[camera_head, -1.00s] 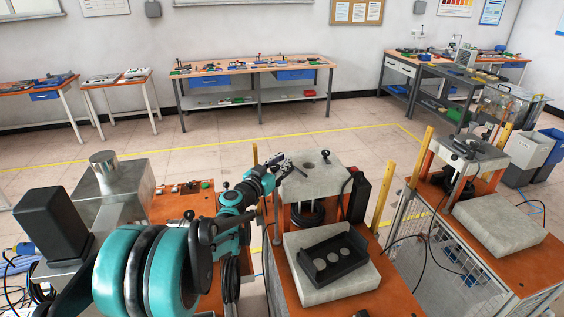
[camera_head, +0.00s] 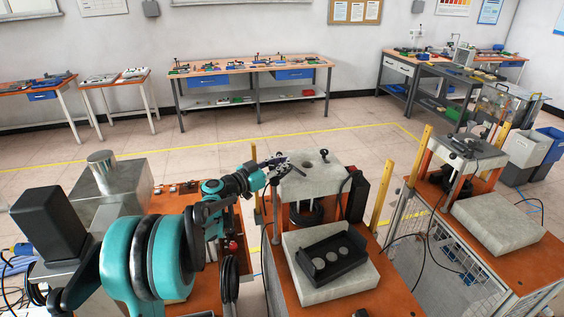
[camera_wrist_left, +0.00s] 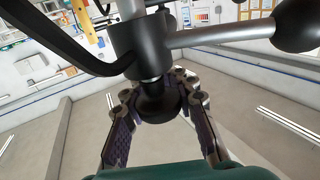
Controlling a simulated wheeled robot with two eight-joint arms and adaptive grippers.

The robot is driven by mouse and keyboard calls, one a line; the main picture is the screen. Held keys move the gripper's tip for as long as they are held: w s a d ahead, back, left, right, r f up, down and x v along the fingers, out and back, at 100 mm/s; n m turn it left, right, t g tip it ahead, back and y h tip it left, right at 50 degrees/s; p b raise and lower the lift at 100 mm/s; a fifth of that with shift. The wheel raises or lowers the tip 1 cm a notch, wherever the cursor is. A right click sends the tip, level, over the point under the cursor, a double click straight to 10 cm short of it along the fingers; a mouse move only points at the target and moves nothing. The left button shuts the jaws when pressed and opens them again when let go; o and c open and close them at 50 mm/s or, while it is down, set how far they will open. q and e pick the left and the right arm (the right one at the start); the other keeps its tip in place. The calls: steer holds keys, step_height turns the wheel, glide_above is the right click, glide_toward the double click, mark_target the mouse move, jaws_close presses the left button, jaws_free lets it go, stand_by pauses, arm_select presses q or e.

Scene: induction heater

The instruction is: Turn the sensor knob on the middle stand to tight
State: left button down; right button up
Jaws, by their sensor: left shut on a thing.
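The middle stand (camera_head: 318,186) has a grey slab top with a round hole and stands right of my left arm. My left gripper (camera_head: 280,162) is at the left edge of this slab. In the left wrist view, its two ridged fingers (camera_wrist_left: 160,112) are shut on the sensor knob (camera_wrist_left: 158,100), a dark ball under a black cylindrical hub. A metal rod runs from the hub to another black ball at the right. In the head view the gripper hides most of the knob. My right gripper is not in view.
A black tray (camera_head: 333,258) with round discs lies on the middle stand's lower slab (camera_head: 300,276). Another stand (camera_head: 462,165) is at the right. A steel block (camera_head: 110,190) and a black box (camera_head: 48,225) are at the left.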

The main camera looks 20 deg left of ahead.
arm_select(q)
steer(key=shift+s+d+m+g+h, duration=0.1)
steer(key=shift+d+m+g+h, duration=0.05)
steer(key=shift+m+g+h, duration=0.4)
steer(key=shift+s+d+m+g+h, duration=0.1)
steer(key=shift+m+g+h, duration=0.15)
steer(key=shift+m+h, duration=0.35)
steer(key=shift+h, duration=0.25)
steer(key=c, duration=1.2)
jaws_free()
steer(key=v, duration=1.2)
steer(key=shift+d, duration=0.1)
